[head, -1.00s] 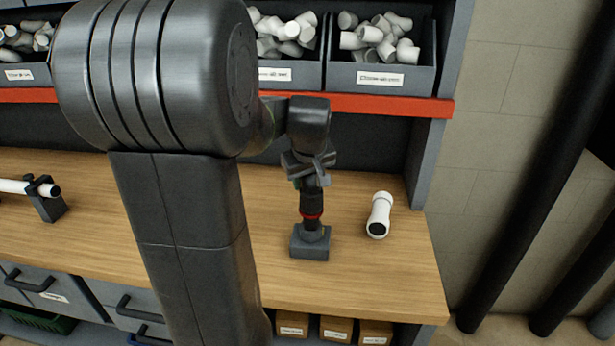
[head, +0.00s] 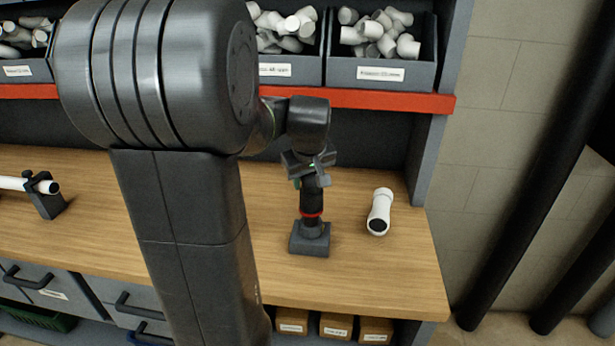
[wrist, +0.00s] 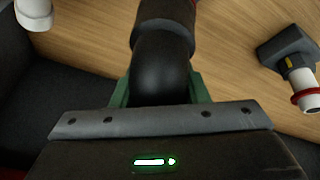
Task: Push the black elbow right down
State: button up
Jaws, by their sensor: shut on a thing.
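The black elbow (wrist: 160,70) fills the middle of the wrist view, between the green jaw pads of my gripper (wrist: 155,88). In the head view my gripper (head: 312,180) is shut on the elbow (head: 311,203), above a grey block-shaped stand (head: 310,241) on the bench. A red ring (head: 312,215) shows on the upright piece just above the stand. How deep the elbow sits on the part below is hidden.
A white fitting with a dark opening (head: 379,212) lies on the wooden bench (head: 410,270) to the right. A white pipe in a dark clamp (head: 45,195) is at the left. Bins of white fittings (head: 381,60) stand on the red-edged shelf behind.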

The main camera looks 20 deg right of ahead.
jog(key=shift+f+b, duration=0.35)
jog(key=shift+f, duration=0.2)
jog(key=o, duration=1.2)
jog(key=shift+r, duration=0.1)
jog(key=v, duration=1.3)
jog(key=shift+s+r, duration=0.25)
jog(key=x, duration=1.3)
jog(key=shift+w+f, duration=0.3)
jog(key=shift+r+p, duration=0.25)
jog(key=shift+p, duration=0.05)
jog(key=shift+r, duration=0.1)
